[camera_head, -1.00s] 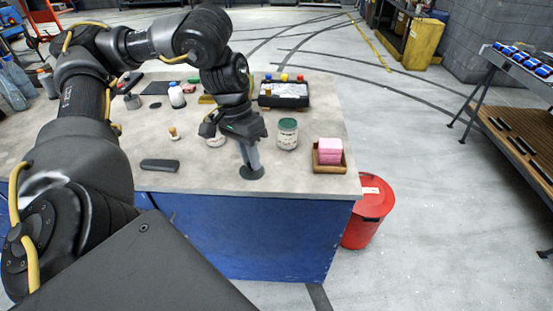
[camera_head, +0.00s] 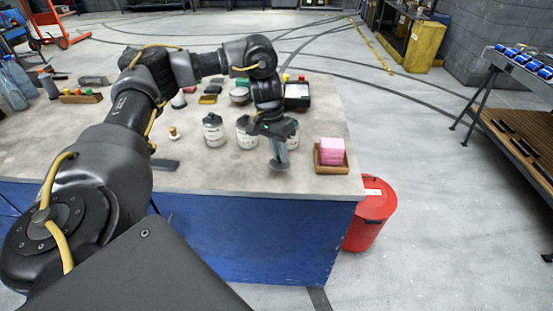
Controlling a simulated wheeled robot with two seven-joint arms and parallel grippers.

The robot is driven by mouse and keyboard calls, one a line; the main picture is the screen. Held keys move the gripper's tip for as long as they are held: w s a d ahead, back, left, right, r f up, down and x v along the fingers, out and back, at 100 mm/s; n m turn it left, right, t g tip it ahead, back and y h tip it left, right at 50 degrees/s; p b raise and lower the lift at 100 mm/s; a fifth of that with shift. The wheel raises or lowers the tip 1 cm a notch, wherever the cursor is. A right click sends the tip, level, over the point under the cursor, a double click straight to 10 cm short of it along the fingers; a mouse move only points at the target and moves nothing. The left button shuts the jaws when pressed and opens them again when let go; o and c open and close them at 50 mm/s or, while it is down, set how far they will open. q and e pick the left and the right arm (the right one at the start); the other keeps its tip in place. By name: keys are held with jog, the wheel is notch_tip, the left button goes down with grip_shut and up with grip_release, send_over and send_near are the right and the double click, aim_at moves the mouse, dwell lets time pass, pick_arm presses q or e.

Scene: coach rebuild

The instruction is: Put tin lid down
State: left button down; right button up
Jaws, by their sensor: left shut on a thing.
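My left gripper (camera_head: 277,138) hangs over the front right part of the workbench, jaws pointing down. It is shut on a small flat grey lid (camera_head: 280,165), seen at the fingertips close to the bench top; I cannot tell whether it touches the surface. Pale labelled tins stand just behind: one at the left (camera_head: 214,132), one in the middle (camera_head: 246,134), and one at the right (camera_head: 293,134), partly hidden by my gripper. My right gripper is out of view.
A wooden tray (camera_head: 331,166) with pink blocks (camera_head: 331,151) sits right of the gripper. A dark flat bar (camera_head: 163,164) lies to the left. A red bin (camera_head: 368,214) stands beside the workbench (camera_head: 225,181). Bare bench top lies left of the lid.

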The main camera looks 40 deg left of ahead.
aim_at(279, 160)
pick_arm(q)
jog(key=shift+w+a+f+b, duration=0.1)
jog(key=shift+w+f+b, duration=0.05)
jog(key=shift+f, duration=0.8)
jog(key=shift+w+f+b, duration=0.1)
jog(key=shift+f+b, duration=0.05)
jog(key=shift+f, duration=0.8)
jog(key=shift+s, duration=0.1)
jog(key=c, duration=1.3)
grip_release()
jog(key=shift+c, duration=0.2)
jog(key=shift+r, duration=0.35)
jog(key=p+v, duration=0.2)
jog(key=v, duration=0.9)
jog(key=shift+r+p, duration=0.25)
jog(key=shift+p, duration=0.15)
